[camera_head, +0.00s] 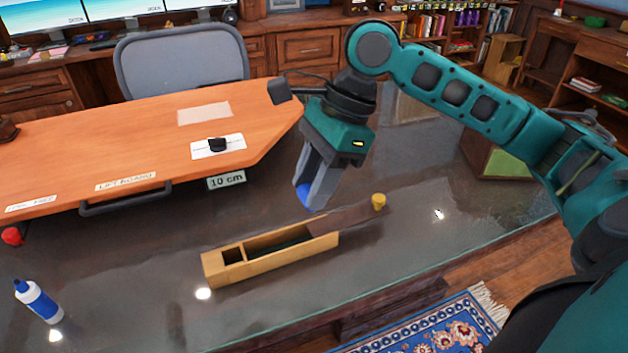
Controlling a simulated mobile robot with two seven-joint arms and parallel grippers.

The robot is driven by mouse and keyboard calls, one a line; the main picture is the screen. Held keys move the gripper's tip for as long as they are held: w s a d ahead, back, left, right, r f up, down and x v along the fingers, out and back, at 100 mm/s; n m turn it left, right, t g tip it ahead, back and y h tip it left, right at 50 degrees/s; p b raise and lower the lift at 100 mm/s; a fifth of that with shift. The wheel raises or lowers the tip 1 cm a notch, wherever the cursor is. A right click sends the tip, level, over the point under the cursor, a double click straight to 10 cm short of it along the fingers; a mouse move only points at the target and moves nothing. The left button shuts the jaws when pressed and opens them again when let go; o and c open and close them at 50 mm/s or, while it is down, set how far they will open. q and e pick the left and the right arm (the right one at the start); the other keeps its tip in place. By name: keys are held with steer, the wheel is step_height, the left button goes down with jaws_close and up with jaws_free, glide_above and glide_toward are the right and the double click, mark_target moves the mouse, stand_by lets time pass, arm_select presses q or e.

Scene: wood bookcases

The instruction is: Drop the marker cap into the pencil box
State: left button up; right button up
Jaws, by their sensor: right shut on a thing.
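The pencil box (322,246) is a long, light wooden box on the dark glossy tabletop, with a small square compartment at its left end and a longer one beside it. A dark strip, perhaps its lid, extends from its right end. My right gripper (311,198) points down above and behind the box's right part. It is shut on a small blue thing (304,190), apparently the marker cap, mostly hidden by the fingers. My left gripper is not in view.
An orange-brown board (120,140) with a black handle lies behind, near a "10 cm" label (226,181).

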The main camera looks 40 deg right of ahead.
steer(key=w+d+f+p, duration=0.2)
steer(key=w+f, duration=0.5)
steer(key=f, duration=0.3)
steer(key=shift+w+f+p, duration=0.15)
steer(key=shift+f+p, duration=0.15)
steer(key=shift+f, duration=0.1)
steer(key=o, duration=1.2)
steer(key=shift+c, duration=0.2)
steer(key=w+p+v, duration=0.1)
steer(key=p+v, duration=0.1)
steer(key=v, duration=1.1)
steer(key=shift+s, duration=0.45)
